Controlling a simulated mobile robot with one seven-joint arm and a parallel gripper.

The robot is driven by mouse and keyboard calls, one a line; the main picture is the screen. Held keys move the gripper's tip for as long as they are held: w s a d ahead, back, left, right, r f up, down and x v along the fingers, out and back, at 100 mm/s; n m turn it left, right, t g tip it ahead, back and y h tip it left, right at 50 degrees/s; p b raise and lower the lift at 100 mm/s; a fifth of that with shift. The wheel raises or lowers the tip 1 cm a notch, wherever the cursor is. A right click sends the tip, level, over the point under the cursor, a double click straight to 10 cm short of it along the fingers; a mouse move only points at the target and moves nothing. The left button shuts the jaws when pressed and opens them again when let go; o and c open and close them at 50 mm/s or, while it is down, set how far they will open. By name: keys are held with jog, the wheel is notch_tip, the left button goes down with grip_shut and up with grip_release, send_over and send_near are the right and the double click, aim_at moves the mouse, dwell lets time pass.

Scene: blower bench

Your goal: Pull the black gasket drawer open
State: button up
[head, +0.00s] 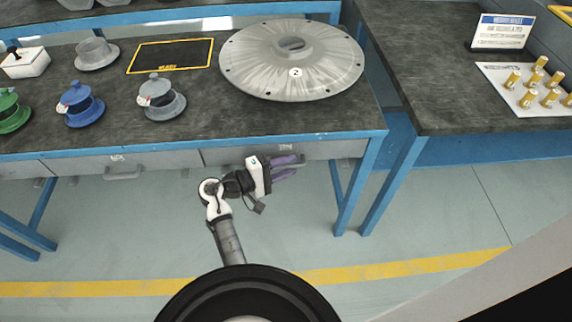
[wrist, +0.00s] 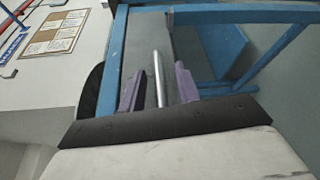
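Grey drawer fronts sit under the front edge of the bench; the right one (head: 225,156) is behind my gripper, and a left one (head: 90,166) has a bar handle (head: 122,173). The right drawer looks shut. No black drawer front shows, and I cannot read which drawer is for black gaskets. My gripper (head: 287,167) is at the right drawer front, with its purple fingers pointing right. In the wrist view the fingers (wrist: 160,82) are apart, with a silver bar (wrist: 158,75), seemingly the drawer's handle, between them. Gaps show on both sides of the bar.
The bench top (head: 200,125) carries a large grey disc (head: 255,70), blue (head: 82,107), green (head: 10,112) and grey (head: 160,100) flanged parts, and a yellow-edged black mat (head: 172,56). A blue bench leg (head: 355,190) stands right of my gripper. The floor in front is clear.

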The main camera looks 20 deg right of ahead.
jog(key=shift+c, duration=0.2)
grip_shut()
dwell(0.3)
